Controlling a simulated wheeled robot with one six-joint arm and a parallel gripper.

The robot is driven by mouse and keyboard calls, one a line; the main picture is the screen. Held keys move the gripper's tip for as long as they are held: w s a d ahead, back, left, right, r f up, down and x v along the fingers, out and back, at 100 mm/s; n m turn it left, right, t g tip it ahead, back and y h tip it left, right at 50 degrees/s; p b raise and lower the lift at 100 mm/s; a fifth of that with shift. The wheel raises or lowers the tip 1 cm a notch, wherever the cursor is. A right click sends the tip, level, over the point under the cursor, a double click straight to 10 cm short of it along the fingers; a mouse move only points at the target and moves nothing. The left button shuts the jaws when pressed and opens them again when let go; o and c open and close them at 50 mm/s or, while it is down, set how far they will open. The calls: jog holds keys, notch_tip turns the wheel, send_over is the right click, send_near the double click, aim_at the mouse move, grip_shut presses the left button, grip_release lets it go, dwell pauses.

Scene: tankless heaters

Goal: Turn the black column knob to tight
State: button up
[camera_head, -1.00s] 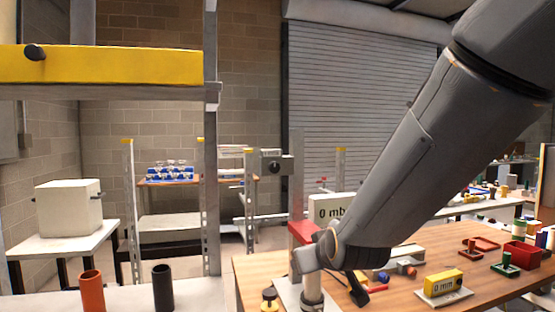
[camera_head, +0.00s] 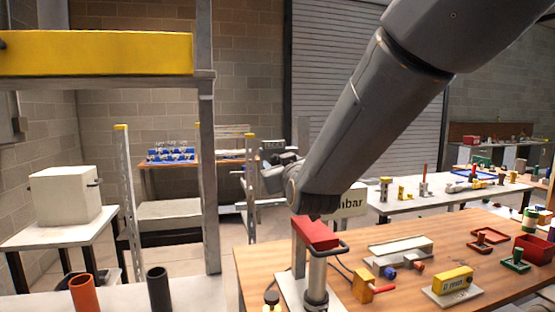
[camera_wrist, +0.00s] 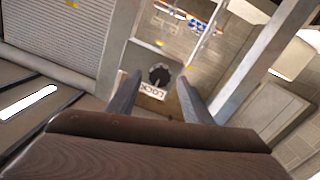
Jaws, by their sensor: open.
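The black knob (camera_wrist: 158,74) sits on a grey plate (camera_wrist: 143,58) in the wrist view. A white label (camera_wrist: 153,91) with dark lettering, too small to read surely, is just below it. My gripper (camera_wrist: 160,79) is open and empty, one finger to each side of the knob in the picture. The knob appears beyond the fingertips; I cannot tell how far. In the head view my gripper (camera_head: 272,178) is in front of the column's upper part, and mostly covers the plate and knob there.
A wooden table (camera_head: 390,296) stands below my arm, with a red-topped press (camera_head: 317,234), a yellow gauge (camera_head: 453,281) and several small items. A yellow beam (camera_head: 95,54) and grey upright (camera_head: 208,180) are at left. Black (camera_head: 160,288) and orange (camera_head: 84,294) tubes stand at lower left.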

jog(key=shift+x, duration=0.9)
jog(key=c, duration=1.1)
jog(key=shift+o, duration=0.2)
